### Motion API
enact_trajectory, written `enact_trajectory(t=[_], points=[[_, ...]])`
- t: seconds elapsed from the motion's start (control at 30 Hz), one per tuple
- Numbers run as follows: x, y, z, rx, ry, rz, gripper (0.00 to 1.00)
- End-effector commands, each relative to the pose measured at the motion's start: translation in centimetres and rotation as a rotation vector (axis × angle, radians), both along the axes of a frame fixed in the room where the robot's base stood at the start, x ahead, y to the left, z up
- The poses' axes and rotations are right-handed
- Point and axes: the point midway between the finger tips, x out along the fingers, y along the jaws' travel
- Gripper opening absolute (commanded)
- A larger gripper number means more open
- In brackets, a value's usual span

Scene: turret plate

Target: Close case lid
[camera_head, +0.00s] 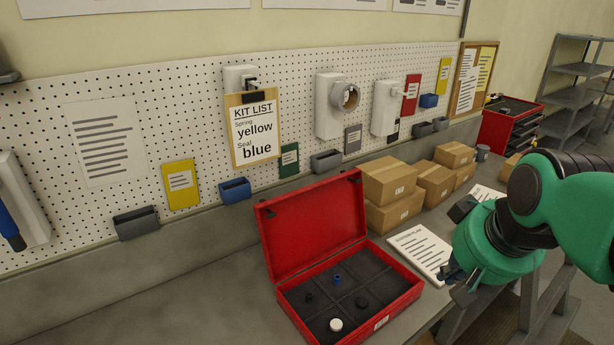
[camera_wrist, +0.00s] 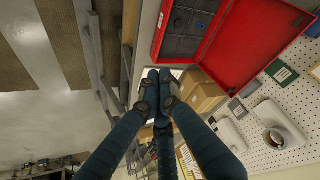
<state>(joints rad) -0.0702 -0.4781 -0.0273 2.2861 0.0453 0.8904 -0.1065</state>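The red case (camera_head: 405,291) stands open on the bench, with dark compartments. Its red lid (camera_head: 312,225) is raised and leans back toward the pegboard. Small parts lie inside: a blue one (camera_head: 337,278), a white round one (camera_head: 336,324) and several black ones. My gripper (camera_head: 452,277) is to the right of the case, near the bench's front edge, apart from the case and lid. In the wrist view the fingertips (camera_wrist: 158,77) are drawn together with nothing seen between them. The case (camera_wrist: 158,40) and lid (camera_wrist: 245,45) also show there.
Cardboard boxes (camera_head: 390,182) stand to the right of the lid. A printed sheet (camera_head: 421,250) lies between the case and my gripper. The pegboard (camera_head: 210,110) behind carries bins, holders and a kit list (camera_head: 253,130). The bench left of the case is clear.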

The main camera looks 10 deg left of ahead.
Motion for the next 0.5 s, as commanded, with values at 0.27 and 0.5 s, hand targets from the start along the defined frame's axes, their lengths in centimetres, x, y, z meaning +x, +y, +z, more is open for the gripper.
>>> enact_trajectory(t=[0.27,0.5], points=[[7.3,3.2,3.5,-0.004,0.012,0.091,0.0],[13.6,6.3,5.4,-0.006,0.019,0.168,0.0]])
